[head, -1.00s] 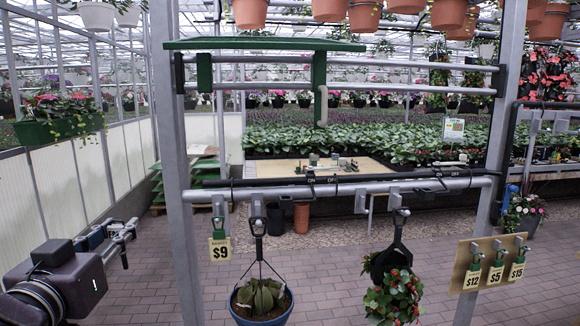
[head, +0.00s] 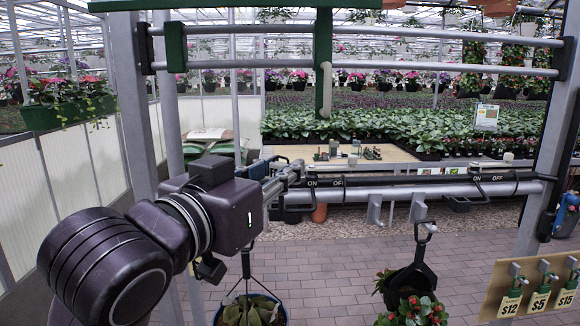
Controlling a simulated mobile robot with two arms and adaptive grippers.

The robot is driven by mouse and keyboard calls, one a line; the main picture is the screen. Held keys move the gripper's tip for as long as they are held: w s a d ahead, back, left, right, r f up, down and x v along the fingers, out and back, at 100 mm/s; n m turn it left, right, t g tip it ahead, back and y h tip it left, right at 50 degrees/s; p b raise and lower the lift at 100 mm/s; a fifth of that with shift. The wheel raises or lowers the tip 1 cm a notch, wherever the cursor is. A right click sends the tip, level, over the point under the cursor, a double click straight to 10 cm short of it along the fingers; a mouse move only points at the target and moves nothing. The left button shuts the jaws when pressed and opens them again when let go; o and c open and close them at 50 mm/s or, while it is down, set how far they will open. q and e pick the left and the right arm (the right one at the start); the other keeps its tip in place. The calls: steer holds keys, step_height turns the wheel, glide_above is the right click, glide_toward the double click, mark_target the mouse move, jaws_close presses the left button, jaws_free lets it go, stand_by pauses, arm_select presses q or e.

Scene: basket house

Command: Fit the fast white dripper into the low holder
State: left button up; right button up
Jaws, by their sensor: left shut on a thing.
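My left arm reaches in from the lower left. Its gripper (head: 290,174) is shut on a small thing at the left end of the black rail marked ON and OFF. That thing is too small and hidden to make out, so I cannot tell if it is the white dripper. A pale curved piece (head: 326,78) hangs at the green upright. A small whitish knob (head: 508,157) stands above the rail on the right. I cannot tell which part is the low holder. My right gripper is out of view.
Grey hook brackets (head: 418,208) hang below the lower rail. A basket with a blue pot (head: 250,312) and a red-flowered plant (head: 412,312) hang beneath. A price-tag board (head: 530,290) is at lower right. Behind stands a pale bench (head: 400,155) with small items.

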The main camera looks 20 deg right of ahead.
arm_select(q)
steer(key=shift+w+a+r, duration=0.15)
steer(key=shift+w+a, duration=0.3)
steer(key=shift+w+d+f, duration=0.1)
steer(key=shift+w+d, duration=0.25)
steer(key=shift+w, duration=0.2)
steer(key=shift+w+d+f, duration=0.1)
steer(key=shift+w+d, duration=0.25)
steer(key=shift+w, duration=0.2)
steer(key=w, duration=0.3)
steer(key=shift+w+d, duration=0.2)
steer(key=shift+d, duration=0.15)
steer(key=shift+w+d+f, duration=0.15)
steer(key=shift+w+f, duration=0.35)
steer(key=shift+f, duration=0.05)
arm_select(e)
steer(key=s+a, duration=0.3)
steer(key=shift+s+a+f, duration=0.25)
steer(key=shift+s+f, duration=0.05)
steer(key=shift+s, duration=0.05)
